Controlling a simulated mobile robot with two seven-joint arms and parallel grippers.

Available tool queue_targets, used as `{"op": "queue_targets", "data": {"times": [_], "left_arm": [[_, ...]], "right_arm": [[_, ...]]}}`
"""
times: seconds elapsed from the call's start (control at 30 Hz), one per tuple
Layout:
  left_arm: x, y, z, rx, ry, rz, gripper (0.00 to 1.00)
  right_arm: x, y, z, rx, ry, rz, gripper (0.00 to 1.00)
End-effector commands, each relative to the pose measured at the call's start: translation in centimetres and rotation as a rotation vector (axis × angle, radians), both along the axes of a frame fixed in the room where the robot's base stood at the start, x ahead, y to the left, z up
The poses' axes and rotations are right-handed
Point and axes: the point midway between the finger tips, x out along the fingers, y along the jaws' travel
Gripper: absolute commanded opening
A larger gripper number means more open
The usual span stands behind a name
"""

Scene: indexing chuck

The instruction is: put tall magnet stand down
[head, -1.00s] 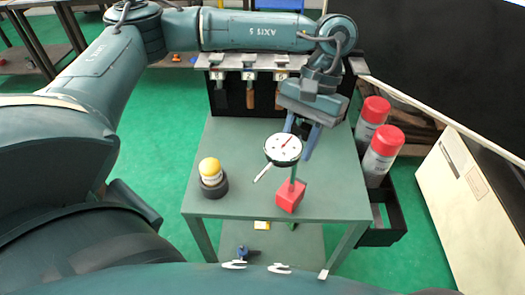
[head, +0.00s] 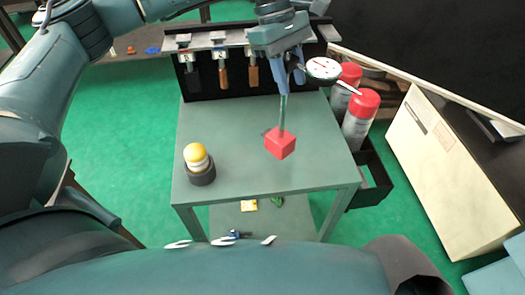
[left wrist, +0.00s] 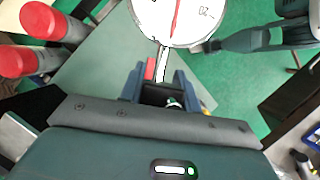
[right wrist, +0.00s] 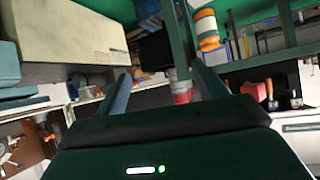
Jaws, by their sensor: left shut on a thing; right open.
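The tall magnet stand has a red block base (head: 280,143), a thin green upright rod (head: 283,112) and a white round dial (head: 323,69) near its top. My left gripper (head: 289,84) is shut on the rod, high above the base. The stand is upright over the middle of the green table (head: 235,165); I cannot tell whether the base touches the top. In the left wrist view the dial (left wrist: 178,18) lies just beyond the fingers, and part of the red base (left wrist: 150,69) shows between them. My right gripper (right wrist: 163,85) is open and empty, away from the table.
A yellow-topped white piece in a dark ring (head: 200,167) stands at the table's left. A rack with hanging tools (head: 215,75) lines the back edge. Red-capped cans (head: 361,112) stand in a dark bin at the right. The table's front and right are clear.

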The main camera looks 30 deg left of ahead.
Motion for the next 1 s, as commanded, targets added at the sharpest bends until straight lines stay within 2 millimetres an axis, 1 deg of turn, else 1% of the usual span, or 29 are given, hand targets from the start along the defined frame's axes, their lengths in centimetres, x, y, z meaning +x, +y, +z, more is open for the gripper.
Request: {"op": "queue_targets", "data": {"times": [0.03,0.1,0.3,0.5,0.63,0.8,0.87,1.0], "left_arm": [[0.8,-0.2,0.7,-0.007,-0.008,0.089,0.0],[1.7,-0.4,1.2,-0.007,-0.007,0.222,0.0],[4.2,-0.8,2.9,-0.007,-0.007,0.568,0.0],[5.9,-0.9,4.2,-0.009,-0.004,0.814,0.0],[6.5,-0.9,4.6,-0.008,-0.001,0.902,0.0],[6.7,-0.9,4.8,-0.008,0.001,0.94,0.0],[6.7,-0.9,4.4,-0.006,0.002,0.942,0.0],[6.7,-0.9,2.5,-0.003,0.004,0.94,0.0]], "right_arm": [[0.1,0.0,0.0,0.001,-0.005,0.001,0.71],[0.2,0.1,0.1,0.003,-0.012,0.003,0.71],[0.3,0.3,0.1,0.008,-0.02,0.005,0.71],[0.2,0.3,-0.1,0.008,-0.022,0.009,0.71],[0.2,0.4,-0.1,0.009,-0.022,0.01,0.71],[0.1,0.4,-0.1,0.01,-0.021,0.011,0.71],[0.1,0.4,0.0,0.01,-0.021,0.011,0.71],[0.0,0.4,0.3,0.01,-0.021,0.011,0.71]]}}
